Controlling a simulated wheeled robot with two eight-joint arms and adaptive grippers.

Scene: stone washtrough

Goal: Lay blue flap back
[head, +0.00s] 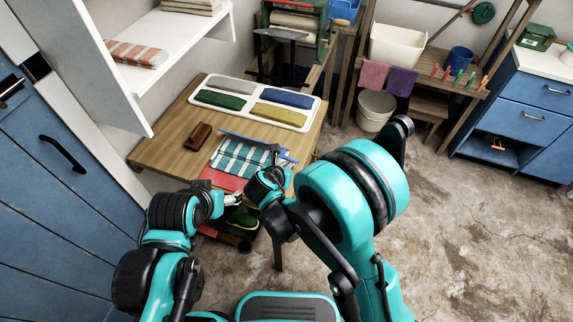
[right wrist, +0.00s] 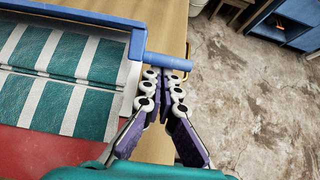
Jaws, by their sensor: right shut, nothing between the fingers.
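The blue flap shows as a thin blue frame (head: 250,142) over a teal-and-white striped cloth (head: 240,158). In the right wrist view its blue bar (right wrist: 75,17) runs across the top, with a short blue peg (right wrist: 168,62) jutting right at the corner. The cloth (right wrist: 60,88) lies flat beside it. My right gripper (right wrist: 160,72) is shut and empty, its tips just below the peg; I cannot tell whether they touch. In the head view, my right gripper (head: 276,152) is at the cloth's right side. My left gripper (head: 238,198) is near the table's front edge; its jaws are too small to read.
A white tray (head: 226,84) with folded coloured cloths stands at the back of the wooden table (head: 165,152). A brown block (head: 198,136) lies left of the cloth. A red surface (head: 222,180) lies in front. A white shelf (head: 125,75) overhangs the left side.

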